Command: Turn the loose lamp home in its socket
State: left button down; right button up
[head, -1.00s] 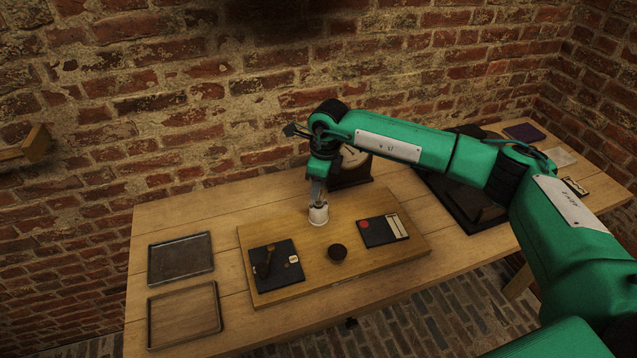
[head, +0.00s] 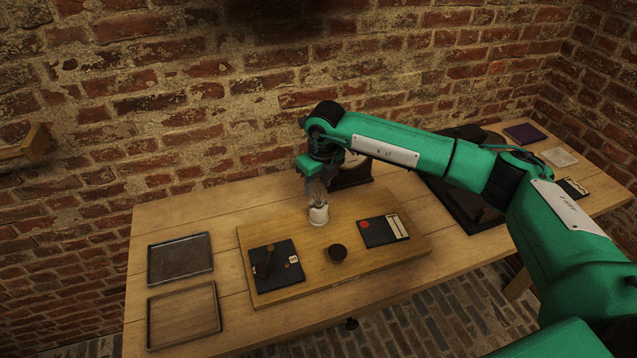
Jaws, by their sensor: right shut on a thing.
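The white lamp socket (head: 318,215) stands upright on the wooden board (head: 300,222) near its back edge. My right gripper (head: 318,199) points down from above and is shut at the socket's top. The lamp is mostly hidden between the fingers, so I cannot see how deep it sits. My left gripper is not in view.
On the board are a dark plate with a lever (head: 268,262), a round dark knob (head: 337,252) and a dark panel with a red dot (head: 384,231). Two trays (head: 181,259) (head: 183,315) lie at the left. A dial instrument (head: 352,172) stands close behind my right gripper.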

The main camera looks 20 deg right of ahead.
jog(key=shift+m, duration=0.6)
jog(key=shift+m, duration=1.1)
jog(key=m, duration=0.3)
jog(key=shift+h, duration=0.4)
jog(key=o, duration=1.2)
jog(key=shift+c, duration=0.2)
